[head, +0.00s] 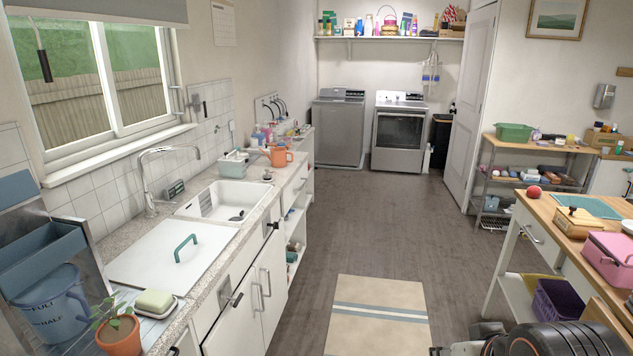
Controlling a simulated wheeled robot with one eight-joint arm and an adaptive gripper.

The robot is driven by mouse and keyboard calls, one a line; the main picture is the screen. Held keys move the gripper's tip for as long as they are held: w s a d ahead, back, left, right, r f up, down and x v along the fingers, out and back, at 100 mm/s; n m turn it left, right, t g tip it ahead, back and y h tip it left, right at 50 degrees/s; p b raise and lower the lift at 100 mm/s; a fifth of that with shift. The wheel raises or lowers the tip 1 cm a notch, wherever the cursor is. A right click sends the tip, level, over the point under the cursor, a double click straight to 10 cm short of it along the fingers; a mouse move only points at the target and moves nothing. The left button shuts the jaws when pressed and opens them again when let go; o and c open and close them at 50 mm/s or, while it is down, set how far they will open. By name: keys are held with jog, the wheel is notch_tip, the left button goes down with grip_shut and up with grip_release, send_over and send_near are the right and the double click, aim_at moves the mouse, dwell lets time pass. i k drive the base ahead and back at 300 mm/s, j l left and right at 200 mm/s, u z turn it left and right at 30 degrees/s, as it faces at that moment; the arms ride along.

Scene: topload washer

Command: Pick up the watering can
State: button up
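An orange vessel (278,156) stands upright on the far part of the counter at left, beyond the sink. It has a handle on its right side and what looks like a spout pointing left, so it appears to be the watering can. Its details are small at this distance. A dark, ribbed part at the bottom right edge seems to be my own arm. The fingers of my gripper do not show, and nothing of mine is near the orange vessel.
A pale green-grey tub (233,165) stands left of the vessel, near the sink (222,200) and its faucet (150,180). Several bottles stand behind it. A potted plant (119,335) is at the near counter end. The floor (385,225) is open, with a striped rug (378,325). A wooden-topped table (545,205) stands at right.

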aim_at(278, 158)
jog(key=i, duration=2.1)
jog(key=i+u, duration=0.1)
jog(key=i, duration=0.55)
jog(key=i+l, duration=0.15)
jog(key=i, duration=0.55)
jog(key=i+u, duration=0.15)
jog(key=i, duration=0.5)
jog(key=i+l+u, duration=0.15)
jog(key=i, duration=0.1)
